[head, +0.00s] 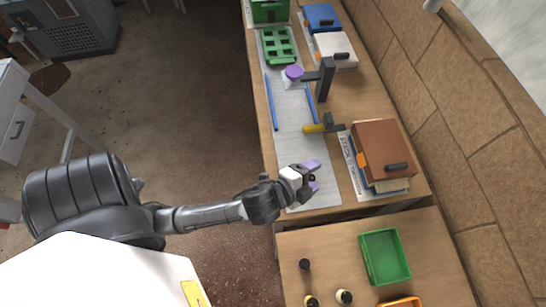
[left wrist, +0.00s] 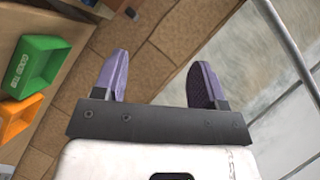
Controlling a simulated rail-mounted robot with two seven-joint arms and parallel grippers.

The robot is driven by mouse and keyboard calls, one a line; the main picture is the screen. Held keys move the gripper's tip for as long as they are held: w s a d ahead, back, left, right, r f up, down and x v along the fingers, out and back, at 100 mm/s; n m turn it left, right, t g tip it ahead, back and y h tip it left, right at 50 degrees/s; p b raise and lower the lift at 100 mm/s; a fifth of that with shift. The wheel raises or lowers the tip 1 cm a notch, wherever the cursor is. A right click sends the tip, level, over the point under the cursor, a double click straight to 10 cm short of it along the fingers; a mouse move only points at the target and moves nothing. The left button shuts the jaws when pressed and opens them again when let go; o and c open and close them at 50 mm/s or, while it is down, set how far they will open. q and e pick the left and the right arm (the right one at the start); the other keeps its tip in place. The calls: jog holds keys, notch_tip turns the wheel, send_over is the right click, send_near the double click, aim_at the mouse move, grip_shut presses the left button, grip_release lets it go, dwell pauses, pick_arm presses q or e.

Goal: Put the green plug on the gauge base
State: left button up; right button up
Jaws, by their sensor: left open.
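My left gripper (head: 314,176) is open and empty, above the near end of the pale mat on the bench. Its two purple fingertips also show well apart in the left wrist view (left wrist: 157,80), with nothing between them. A dark upright stand (head: 325,80), possibly the gauge, is farther up the bench. A purple-topped whitish piece (head: 293,75) is beside the stand's arm. I cannot tell which part is the gauge base. I cannot make out a green plug; a green rack with square openings (head: 278,46) lies at the far end of the mat. My right gripper is out of view.
A yellow-tipped piece with a dark bracket (head: 316,128) stands between gripper and stand. Blue strips (head: 271,102) lie along the mat. A brown box (head: 383,148) is at right. A green tray (head: 364,262), an orange tray (head: 400,302) and small round pieces are on the near table.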

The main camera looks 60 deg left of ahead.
pick_arm(q)
jog(key=s+a+f+n+g, duration=0.2)
jog(key=s+f+n+g, duration=0.3)
jog(key=s, duration=0.3)
jog(key=shift+f+n, duration=0.4)
jog(key=shift+f, duration=0.2)
jog(key=shift+o, duration=0.5)
jog(key=s+f+n+g+h, duration=0.1)
jog(key=s+f+n+g, duration=0.2)
jog(key=s, duration=0.6)
jog(key=n+g, duration=0.1)
jog(key=g, duration=0.1)
jog(key=shift+s+g, duration=0.3)
jog(key=shift+f, duration=0.1)
jog(key=shift+w, duration=0.1)
